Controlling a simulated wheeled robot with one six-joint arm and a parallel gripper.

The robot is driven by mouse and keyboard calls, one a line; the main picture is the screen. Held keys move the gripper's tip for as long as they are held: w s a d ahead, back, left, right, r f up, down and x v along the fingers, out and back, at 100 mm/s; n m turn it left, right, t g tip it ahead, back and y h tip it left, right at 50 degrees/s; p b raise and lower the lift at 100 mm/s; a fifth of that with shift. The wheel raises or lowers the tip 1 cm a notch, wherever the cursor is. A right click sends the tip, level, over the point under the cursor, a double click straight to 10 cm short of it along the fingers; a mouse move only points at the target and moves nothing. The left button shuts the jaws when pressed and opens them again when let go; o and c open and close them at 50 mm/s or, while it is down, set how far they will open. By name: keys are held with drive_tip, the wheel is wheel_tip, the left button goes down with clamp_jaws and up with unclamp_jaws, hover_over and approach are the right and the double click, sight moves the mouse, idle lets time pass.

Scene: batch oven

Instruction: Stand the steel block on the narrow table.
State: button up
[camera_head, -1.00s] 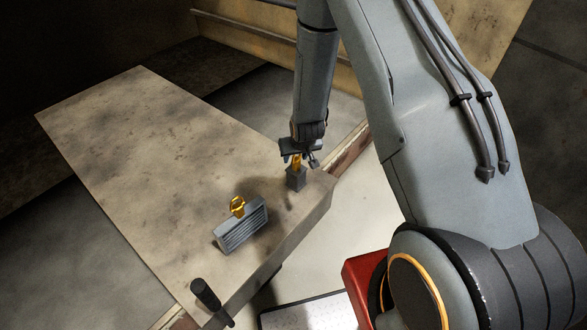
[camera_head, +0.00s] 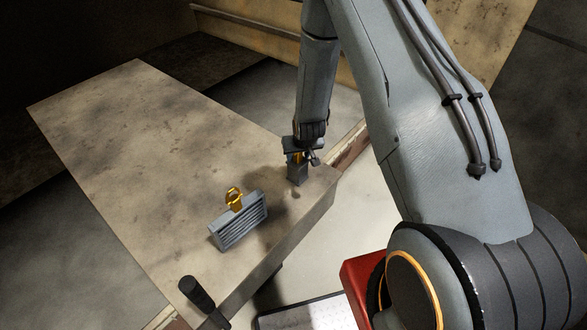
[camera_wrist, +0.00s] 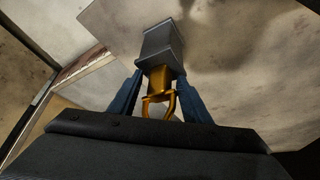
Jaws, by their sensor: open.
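The steel block (camera_head: 298,174) is a small dark grey block with a gold handle on top. It stands upright on the narrow table (camera_head: 130,130), near its right-hand end. In the wrist view the steel block (camera_wrist: 163,42) shows beyond the fingertips, with its gold neck and loop between the fingers. My gripper (camera_head: 301,152) is right above the block in the head view. In the wrist view my gripper (camera_wrist: 157,82) is open, one blue finger on each side of the gold handle. Whether either finger touches the handle is hard to tell.
A grey ribbed block (camera_head: 240,221) with a gold ring stands on the table, left of the steel block. A black cylindrical handle (camera_head: 197,294) is at the near table edge. A red box (camera_head: 362,282) and a pale panel (camera_head: 300,315) are below. The table's far left is clear.

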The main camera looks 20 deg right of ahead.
drive_tip(key=c, duration=0.9)
drive_tip(key=shift+w+r, duration=0.1)
drive_tip(key=shift+c, duration=0.8)
drive_tip(key=shift+r, duration=0.4)
drive_tip(key=shift+w+r+p, duration=0.1)
drive_tip(key=shift+r+p, duration=0.95)
drive_tip(key=shift+r, duration=0.35)
clamp_jaws()
drive_tip(key=shift+r, duration=0.2)
